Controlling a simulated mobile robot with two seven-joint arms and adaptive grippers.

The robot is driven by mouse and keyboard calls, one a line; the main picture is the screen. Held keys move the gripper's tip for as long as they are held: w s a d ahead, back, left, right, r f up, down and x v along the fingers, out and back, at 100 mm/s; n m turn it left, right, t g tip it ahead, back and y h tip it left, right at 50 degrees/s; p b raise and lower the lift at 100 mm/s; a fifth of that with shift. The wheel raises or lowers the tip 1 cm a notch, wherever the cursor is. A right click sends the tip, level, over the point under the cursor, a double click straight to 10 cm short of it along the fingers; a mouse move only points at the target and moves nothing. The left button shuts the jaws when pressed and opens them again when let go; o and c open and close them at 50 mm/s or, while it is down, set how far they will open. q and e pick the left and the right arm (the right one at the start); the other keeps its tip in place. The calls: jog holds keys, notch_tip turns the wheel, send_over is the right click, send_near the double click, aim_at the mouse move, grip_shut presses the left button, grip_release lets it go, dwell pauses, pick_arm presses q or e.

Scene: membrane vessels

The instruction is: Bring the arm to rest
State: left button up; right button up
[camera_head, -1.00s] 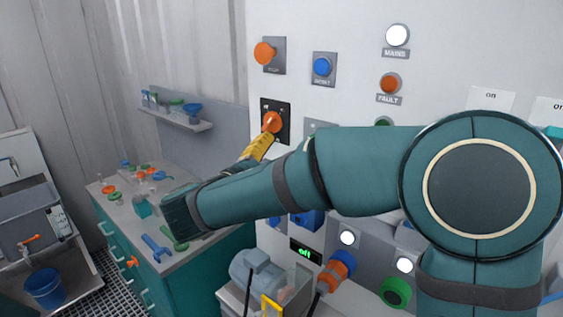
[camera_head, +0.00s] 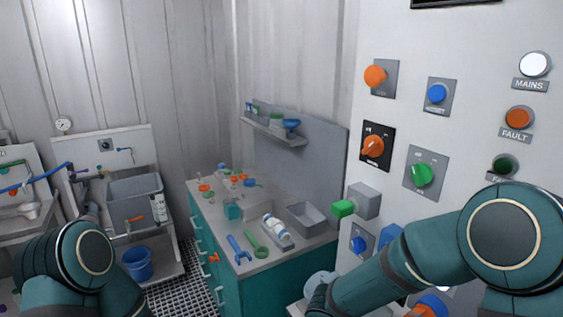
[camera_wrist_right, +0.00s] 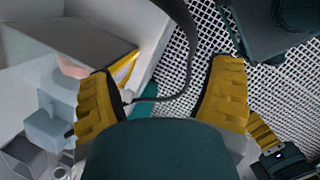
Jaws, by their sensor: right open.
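My right arm (camera_head: 400,270) comes in from the right in the head view, bent low in front of the white control panel (camera_head: 460,60). Its gripper is out of the head view. In the right wrist view the right gripper (camera_wrist_right: 165,95) is open, its two yellow fingers spread wide with no object held between them. A dark cable and the grated floor show beyond the fingers. The orange rotary switch (camera_head: 373,146) on its black plate is clear of the gripper. My left arm (camera_head: 75,265) shows at the lower left; its gripper is out of view.
A teal bench (camera_head: 285,268) with tools, a bottle and a grey tray (camera_head: 308,222) stands left of the panel. A green knob (camera_head: 422,174) and a grey box with a green button (camera_head: 342,209) stick out from the panel. A sink (camera_head: 135,200) and blue bucket (camera_head: 137,264) stand farther left.

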jog(key=s+a+f+m+t+y, duration=0.1)
jog(key=s+f+m+y, duration=0.2)
jog(key=f+m, duration=0.4)
jog(key=s+a+f+m+y, duration=0.2)
jog(key=s+f+m+y, duration=0.2)
jog(key=f+m, duration=0.3)
jog(key=shift+s+a+f+m+t+b, duration=0.2)
jog(key=shift+a+f+m+t+b, duration=0.1)
jog(key=shift+m+t+b, duration=0.1)
dwell(0.5)
